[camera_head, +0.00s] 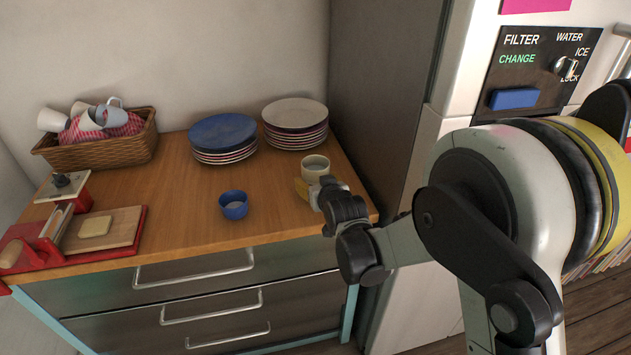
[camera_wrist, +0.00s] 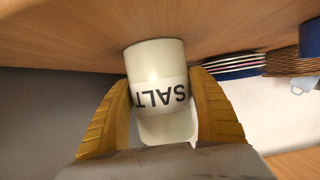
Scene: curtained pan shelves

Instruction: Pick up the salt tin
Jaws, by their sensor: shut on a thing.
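The salt tin (camera_wrist: 157,68) is a cream cylinder with dark SALT lettering, upside down in the wrist view. It stands between the two yellow fingers of my gripper (camera_wrist: 161,112), which are shut on its sides. In the head view the tin (camera_head: 315,163) is at the right front of the wooden counter, with my gripper (camera_head: 308,190) at it from the front right. Its base appears at or very near the counter top; I cannot tell if there is a gap. My wrist hides part of the tin's lower side.
A blue cup (camera_head: 234,205) stands left of the tin. Stacks of plates (camera_head: 223,135) (camera_head: 295,120) are behind it. A wicker basket (camera_head: 110,150) with mugs and a red slicer with a board (camera_head: 115,228) are at the left. A tall fridge (camera_head: 385,90) borders the counter's right side.

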